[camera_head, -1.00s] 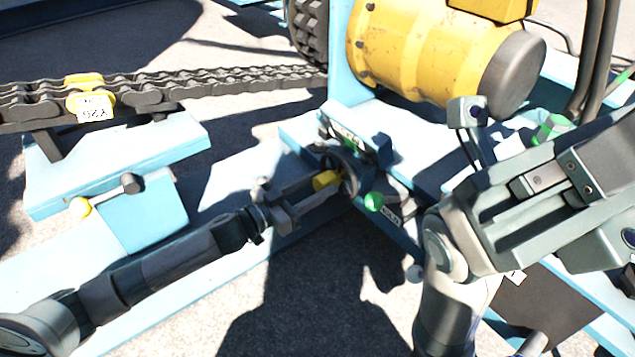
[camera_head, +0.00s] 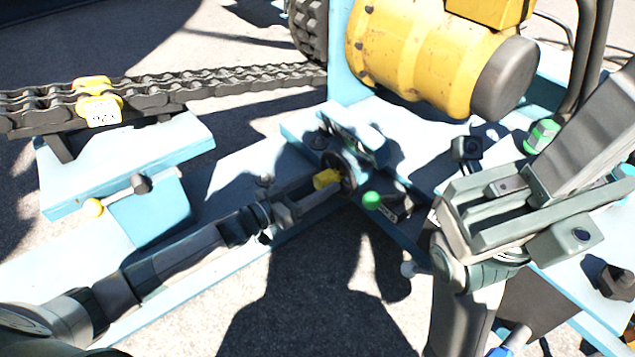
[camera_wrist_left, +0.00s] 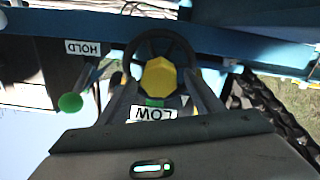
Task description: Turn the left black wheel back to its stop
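The black wheel (camera_head: 349,170) with a yellow hub (camera_head: 326,180) stands on the blue frame, near the middle of the head view. In the left wrist view the wheel's dark rim (camera_wrist_left: 160,34) arches around the yellow hub (camera_wrist_left: 159,78). My left gripper (camera_head: 312,192) reaches it from the lower left. In the left wrist view its fingers (camera_wrist_left: 158,88) are parted on either side of the hub, with small gaps showing. My right gripper (camera_head: 500,205) is at the right, away from this wheel; its fingertips cannot be made out clearly.
A green-knobbed lever (camera_head: 371,201) sits close right of the wheel. A LOW label (camera_wrist_left: 153,113) and a HOLD label (camera_wrist_left: 83,48) show in the left wrist view. A yellow motor (camera_head: 425,55) stands behind; a heavy chain (camera_head: 200,83) runs along the left.

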